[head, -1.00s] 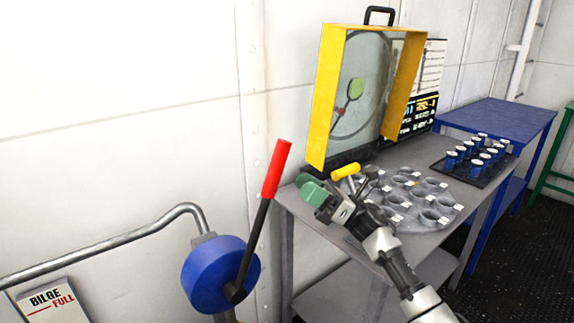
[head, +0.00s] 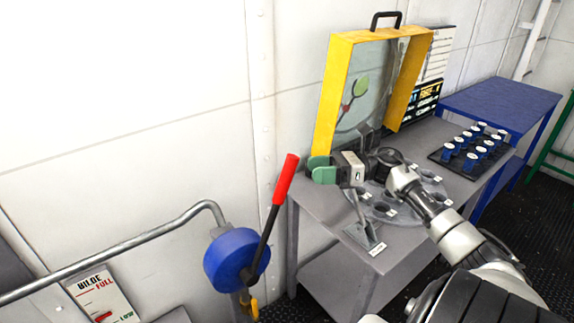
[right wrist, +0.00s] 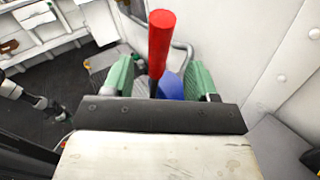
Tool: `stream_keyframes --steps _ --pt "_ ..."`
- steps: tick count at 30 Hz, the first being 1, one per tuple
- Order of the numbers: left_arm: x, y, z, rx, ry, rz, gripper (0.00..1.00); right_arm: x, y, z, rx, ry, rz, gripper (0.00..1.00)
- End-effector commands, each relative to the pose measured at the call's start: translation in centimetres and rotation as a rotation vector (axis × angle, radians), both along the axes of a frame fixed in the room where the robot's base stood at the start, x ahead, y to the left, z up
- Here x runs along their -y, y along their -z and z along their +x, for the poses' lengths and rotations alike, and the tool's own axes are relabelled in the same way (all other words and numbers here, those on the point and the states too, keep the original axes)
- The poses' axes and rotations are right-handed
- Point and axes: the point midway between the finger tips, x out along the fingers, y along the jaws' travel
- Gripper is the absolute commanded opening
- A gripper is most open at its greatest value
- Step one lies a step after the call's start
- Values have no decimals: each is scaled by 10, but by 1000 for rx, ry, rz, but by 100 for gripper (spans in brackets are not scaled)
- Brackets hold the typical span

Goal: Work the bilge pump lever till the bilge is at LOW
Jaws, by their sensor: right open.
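The bilge pump is a blue drum (head: 230,262) on the wall pipe. Its lever, a black rod with a red grip (head: 286,180), leans up and to the right. The bilge board (head: 100,292) at lower left has FULL at its top and LOW near its bottom, with a red mark (head: 103,317) nearer LOW; its lower end is cut off. My right gripper (head: 321,170), with green fingertips, is open and just right of the grip. In the right wrist view the red grip (right wrist: 161,40) stands between the open green fingers, contact unclear.
Beyond is a blue table (head: 500,100) near a rack of blue cups (head: 470,150). Dark floor lies at right.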

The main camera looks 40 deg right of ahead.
Motion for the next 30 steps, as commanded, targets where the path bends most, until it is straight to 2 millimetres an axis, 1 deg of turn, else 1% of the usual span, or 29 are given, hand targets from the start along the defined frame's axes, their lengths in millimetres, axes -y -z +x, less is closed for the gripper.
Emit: stream_keyframes --steps 1,3,6,10,15,23,24,26,30 --pt "0 -7 0 0 0 0 43 -9 -5 7 4 -2 2 58" --pt "0 -11 0 0 0 0 43 -20 -5 15 4 -2 2 58" --pt "0 -16 0 0 0 0 43 -34 -4 26 4 -1 2 58" --pt "0 -22 0 0 0 0 43 -47 -3 37 3 0 3 58" --pt "0 -24 0 -1 0 0 43 -56 -1 44 2 0 1 58" --pt "0 -23 0 0 0 0 43 -57 0 44 1 0 0 58" --pt "0 -23 0 0 0 0 43 -57 0 44 1 0 0 55" --pt "0 -23 0 0 0 0 43 -57 0 44 1 0 0 46" --pt "0 -23 0 0 0 0 43 -57 0 44 1 0 0 24"
